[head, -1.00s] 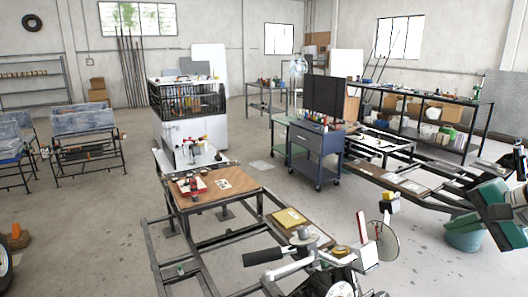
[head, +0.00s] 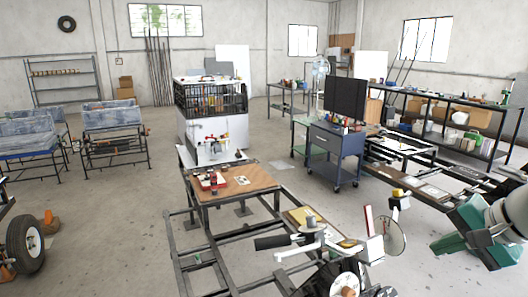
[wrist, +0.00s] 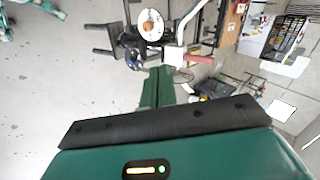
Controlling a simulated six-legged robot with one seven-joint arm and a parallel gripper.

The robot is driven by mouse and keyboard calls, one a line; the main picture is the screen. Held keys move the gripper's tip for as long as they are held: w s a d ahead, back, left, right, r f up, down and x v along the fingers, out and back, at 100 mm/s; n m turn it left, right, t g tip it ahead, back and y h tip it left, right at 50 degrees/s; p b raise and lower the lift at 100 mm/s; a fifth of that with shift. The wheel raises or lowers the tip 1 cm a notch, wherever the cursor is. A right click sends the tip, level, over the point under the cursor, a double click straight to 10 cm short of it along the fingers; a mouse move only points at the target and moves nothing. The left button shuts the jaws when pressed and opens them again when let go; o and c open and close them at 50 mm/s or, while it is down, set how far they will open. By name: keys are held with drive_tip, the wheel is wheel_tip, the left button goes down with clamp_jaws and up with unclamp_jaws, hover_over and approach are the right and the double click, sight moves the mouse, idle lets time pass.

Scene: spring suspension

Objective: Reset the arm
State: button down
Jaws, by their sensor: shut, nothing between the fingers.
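My gripper (wrist: 157,78) shows in the wrist view as green fingers closed together beyond a black bar on its green body. Nothing is between the fingers. In the head view my green and white arm (head: 478,228) reaches in from the right edge, and its end points down and left. It is beside the vehicle frame with a handlebar (head: 268,242) and a round disc (head: 390,236). The wrist view shows the handlebar and a round white part (wrist: 148,24) beyond the fingers. I cannot tell the exact gap.
A wooden-topped table (head: 250,183) stands mid-floor, with a blue tool cart (head: 336,152) behind it. A white cabinet (head: 207,140) is further back. Shelving (head: 455,125) lines the right wall. A wheel (head: 25,243) is at the left edge. Open floor lies on the left.

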drive_tip(key=s+a+f+n+h, duration=0.1)
drive_tip(key=s+a+f+n, duration=0.1)
drive_tip(key=a, duration=0.5)
drive_tip(key=s+a+f+n+g+h, duration=0.1)
drive_tip(key=s+a+f+n, duration=0.1)
drive_tip(key=a+f+n, duration=0.3)
drive_tip(key=s+a+f+n+h, duration=0.1)
drive_tip(key=a+f+n, duration=0.3)
drive_tip(key=a, duration=0.5)
drive_tip(key=shift+s+a+f+n, duration=0.3)
drive_tip(key=shift+s+a, duration=0.1)
drive_tip(key=shift+s, duration=0.25)
